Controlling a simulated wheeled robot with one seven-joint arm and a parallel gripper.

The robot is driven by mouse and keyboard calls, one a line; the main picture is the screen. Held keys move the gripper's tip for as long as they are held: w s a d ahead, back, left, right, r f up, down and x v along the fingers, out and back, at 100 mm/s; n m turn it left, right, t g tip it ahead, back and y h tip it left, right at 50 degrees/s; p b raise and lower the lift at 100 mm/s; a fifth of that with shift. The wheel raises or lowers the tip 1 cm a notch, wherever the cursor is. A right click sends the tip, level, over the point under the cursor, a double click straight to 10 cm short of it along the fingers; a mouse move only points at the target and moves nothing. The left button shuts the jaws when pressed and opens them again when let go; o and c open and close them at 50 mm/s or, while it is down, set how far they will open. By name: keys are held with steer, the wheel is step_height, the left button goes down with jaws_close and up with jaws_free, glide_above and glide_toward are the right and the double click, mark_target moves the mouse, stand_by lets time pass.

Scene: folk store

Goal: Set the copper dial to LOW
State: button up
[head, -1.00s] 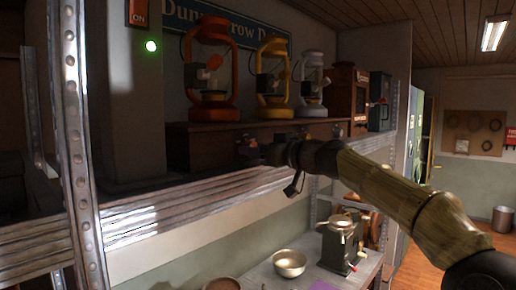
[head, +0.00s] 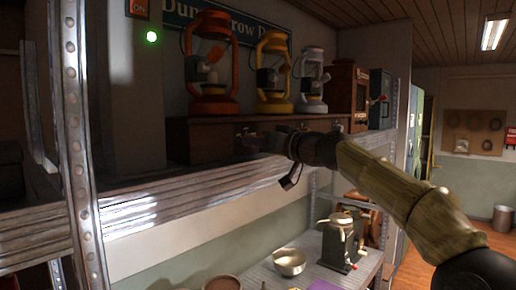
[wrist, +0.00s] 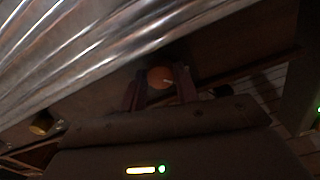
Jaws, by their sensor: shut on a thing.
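The copper dial (wrist: 160,77) shows in the wrist view as a round orange-brown face with a small pale mark. My gripper (wrist: 161,90) is shut on it, with one dark finger on each side. In the head view, my gripper (head: 250,142) reaches the front of the long brown wooden box (head: 200,143) on the shelf. It hides the dial there. I cannot read a LOW label or tell which setting the mark points to.
A red lantern (head: 212,92), a yellow lantern (head: 273,103) and a pale lantern (head: 312,106) stand on the box. A brass knob (wrist: 42,123) is at the left in the wrist view. The metal shelf edge (head: 190,197) runs just below my gripper.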

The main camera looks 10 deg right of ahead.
steer(key=m+b, duration=0.2)
steer(key=m, duration=0.2)
steer(key=shift+a, duration=0.1)
steer(key=m+b, duration=0.1)
steer(key=m, duration=0.4)
stand_by(0.3)
steer(key=o, duration=1)
steer(key=shift+c, duration=0.2)
steer(key=shift+f, duration=0.1)
